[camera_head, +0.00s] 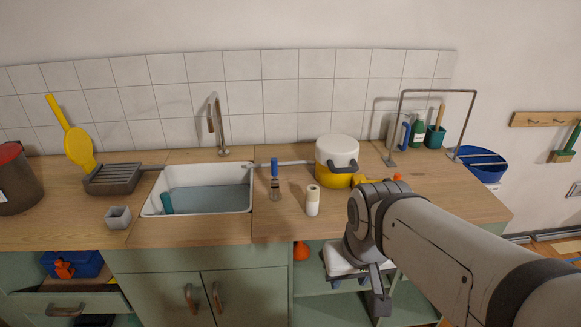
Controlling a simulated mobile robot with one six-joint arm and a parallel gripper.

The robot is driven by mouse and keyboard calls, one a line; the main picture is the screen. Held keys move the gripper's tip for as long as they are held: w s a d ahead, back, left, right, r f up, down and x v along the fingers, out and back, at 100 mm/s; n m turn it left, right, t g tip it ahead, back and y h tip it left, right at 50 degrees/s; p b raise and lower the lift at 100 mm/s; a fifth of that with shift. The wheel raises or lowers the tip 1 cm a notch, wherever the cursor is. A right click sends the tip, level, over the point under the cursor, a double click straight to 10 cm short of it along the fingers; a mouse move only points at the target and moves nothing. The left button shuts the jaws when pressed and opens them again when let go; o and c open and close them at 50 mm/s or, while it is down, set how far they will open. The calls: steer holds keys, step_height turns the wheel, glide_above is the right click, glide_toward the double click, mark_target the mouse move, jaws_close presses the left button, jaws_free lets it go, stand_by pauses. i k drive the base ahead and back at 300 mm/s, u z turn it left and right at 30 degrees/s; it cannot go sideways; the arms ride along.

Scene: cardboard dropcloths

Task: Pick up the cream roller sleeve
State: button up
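The cream roller sleeve (312,201) looks like a small off-white cylinder. It stands upright on the wooden counter (270,231), near its front edge and right of the sink. My arm comes in from the lower right. My gripper (377,300) points down in front of the counter, to the right of the sleeve and below it, and does not touch it. Its fingers are small and partly hidden by my own arm, so whether they are open is unclear.
A blue-handled brush (275,178) stands left of the sleeve, and a yellow and white pot (337,160) stands behind it to the right. The sink (150,207) lies left. A metal frame (437,91) rises at the right. The counter just left of the sleeve's front is clear.

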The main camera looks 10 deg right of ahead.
mark_target(313, 191)
steer(key=i, duration=0.85)
steer(key=z, duration=0.05)
